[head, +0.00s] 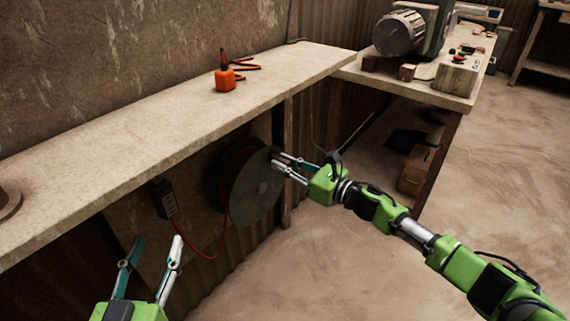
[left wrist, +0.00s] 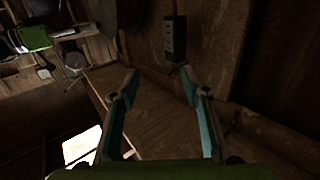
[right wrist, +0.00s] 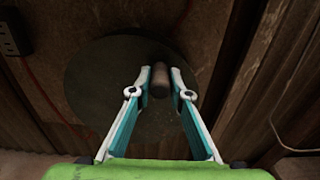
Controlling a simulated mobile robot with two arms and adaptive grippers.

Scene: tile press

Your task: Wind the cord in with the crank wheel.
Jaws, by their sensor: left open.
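The crank wheel (head: 257,192) is a dark grey-green disc on a reel under the long bench. It also shows in the right wrist view (right wrist: 95,85), with a short brown handle (right wrist: 159,82) sticking out near its upper edge. My right gripper (right wrist: 160,76) has its fingertips closed in on both sides of this handle. The red cord (head: 205,257) sags from the wall outlet (head: 164,198) to the reel. My left gripper (head: 153,250) is open and empty, low at the left, below the outlet and apart from the wheel.
The long bench top (head: 130,130) overhangs the reel. A side bench at the right carries a motor (head: 402,33) and a control box (head: 456,75). The floor (head: 350,270) in front is open.

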